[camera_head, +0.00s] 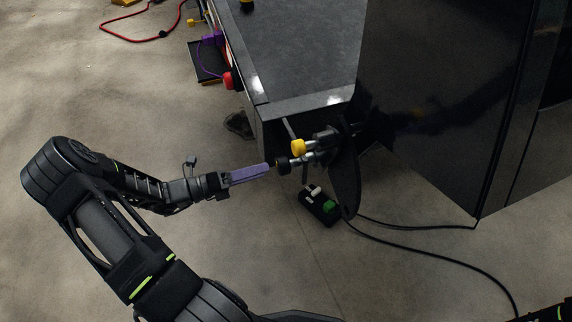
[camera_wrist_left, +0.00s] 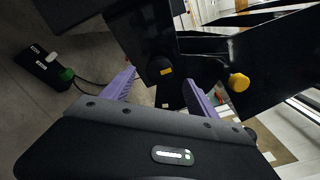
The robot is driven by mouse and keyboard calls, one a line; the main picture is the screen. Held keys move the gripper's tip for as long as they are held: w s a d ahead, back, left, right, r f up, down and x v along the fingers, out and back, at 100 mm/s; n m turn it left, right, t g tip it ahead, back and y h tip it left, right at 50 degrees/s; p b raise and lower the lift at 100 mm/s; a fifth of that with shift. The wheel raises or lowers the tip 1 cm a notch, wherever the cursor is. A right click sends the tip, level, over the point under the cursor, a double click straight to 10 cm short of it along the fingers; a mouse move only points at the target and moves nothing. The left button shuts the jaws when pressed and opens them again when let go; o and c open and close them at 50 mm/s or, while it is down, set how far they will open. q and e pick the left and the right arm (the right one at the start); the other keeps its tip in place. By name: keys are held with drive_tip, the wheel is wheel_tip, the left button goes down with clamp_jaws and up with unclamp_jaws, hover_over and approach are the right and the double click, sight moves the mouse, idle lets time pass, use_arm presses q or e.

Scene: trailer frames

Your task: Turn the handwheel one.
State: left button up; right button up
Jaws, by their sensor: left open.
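My left gripper (camera_head: 267,168) has purple fingers and is open. Its tips are just left of a black knob (camera_head: 283,165) on a short shaft at the end of the grey-topped bench. A yellow knob (camera_head: 298,147) sits just above and right of it. I cannot tell which of these belongs to handwheel one. In the left wrist view the gripper (camera_wrist_left: 160,90) has its fingers apart, with the black knob (camera_wrist_left: 159,70) with an orange label beyond the gap and the yellow knob (camera_wrist_left: 239,82) to the right. Nothing is visibly held. My right gripper is not in view.
A tall glossy black cabinet (camera_head: 440,100) stands right of the bench (camera_head: 300,60). A dark flat plate (camera_head: 345,180) hangs beside the knobs. A small black box (camera_head: 320,205) with a green button and cables lies on the floor below. The floor at left is mostly clear.

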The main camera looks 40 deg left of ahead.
sight(277, 167)
use_arm(q)
drive_tip(key=b+x, duration=0.1)
drive_tip(key=x, duration=0.2)
drive_tip(key=b+x, duration=0.2)
drive_tip(key=x, duration=0.1)
drive_tip(key=shift+w+d+f, duration=0.15)
drive_tip(key=shift+d+f, duration=0.05)
drive_tip(key=shift+w+d+r, duration=0.15)
drive_tip(key=shift+w+d, duration=0.15)
drive_tip(key=shift+w, duration=0.2)
drive_tip(key=c, duration=1.3)
